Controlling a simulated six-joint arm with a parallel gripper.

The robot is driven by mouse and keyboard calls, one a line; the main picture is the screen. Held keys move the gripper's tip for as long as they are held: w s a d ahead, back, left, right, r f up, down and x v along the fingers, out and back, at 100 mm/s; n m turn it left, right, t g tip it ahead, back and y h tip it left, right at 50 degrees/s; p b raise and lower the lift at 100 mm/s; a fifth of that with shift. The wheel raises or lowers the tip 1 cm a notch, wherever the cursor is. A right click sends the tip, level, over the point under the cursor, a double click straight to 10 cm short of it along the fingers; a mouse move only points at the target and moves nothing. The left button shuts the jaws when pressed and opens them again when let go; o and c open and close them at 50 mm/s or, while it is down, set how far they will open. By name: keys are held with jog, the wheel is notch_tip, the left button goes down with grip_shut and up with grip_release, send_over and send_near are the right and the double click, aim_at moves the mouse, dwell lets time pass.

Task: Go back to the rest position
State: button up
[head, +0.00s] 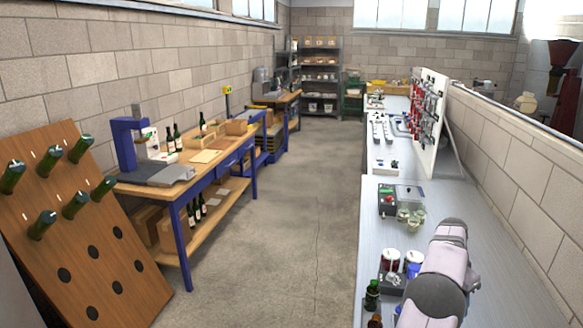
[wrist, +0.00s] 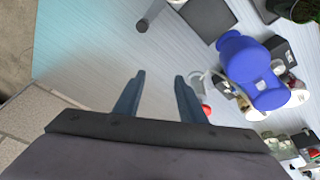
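My gripper (wrist: 158,85) shows in the wrist view with its two dark fingers spread apart and nothing between them. It is over the light grey bench top (wrist: 100,50). In the head view my arm is above the near part of the bench on the right, and the gripper itself is hidden there.
A blue object (wrist: 255,72) stands right of my fingers in the wrist view, with white and red items around it. A block wall (head: 520,200) borders the bench.

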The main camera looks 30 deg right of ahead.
jog(key=w+d+r+n+t+h+p, duration=0.1)
jog(key=w+r+n+h, duration=0.15)
jog(key=w, duration=0.45)
jog(key=w+d+r+n+h+p, duration=0.1)
jog(key=w+d+r+h, duration=0.1)
jog(key=w+r, duration=0.3)
jog(key=w+a+f+n+t+y+b, duration=0.1)
jog(key=w+a+n+y, duration=0.3)
jog(key=a, duration=0.9)
jog(key=w+a+f+n+t+h+b, duration=0.1)
jog(key=w+a+f+n, duration=0.15)
jog(key=w+a, duration=0.75)
jog(key=s+a+f+n+y+b, duration=0.1)
jog(key=s+a+n, duration=0.3)
jog(key=a, duration=0.8)
jog(key=s+a+f+n+y+b, duration=0.15)
jog(key=s+a, duration=0.45)
jog(key=a, duration=0.6)
jog(key=s+a+f+n+g+y, duration=0.1)
jog(key=s+a+f+n, duration=0.1)
jog(key=s+a, duration=0.5)
jog(key=s+a+f+n+g+y, duration=0.1)
jog(key=s+a+f+n, duration=0.2)
jog(key=s+a, duration=0.4)
notch_tip(320, 180, down, 39)
jog(key=b, duration=4)
jog(key=shift+s, duration=0.15)
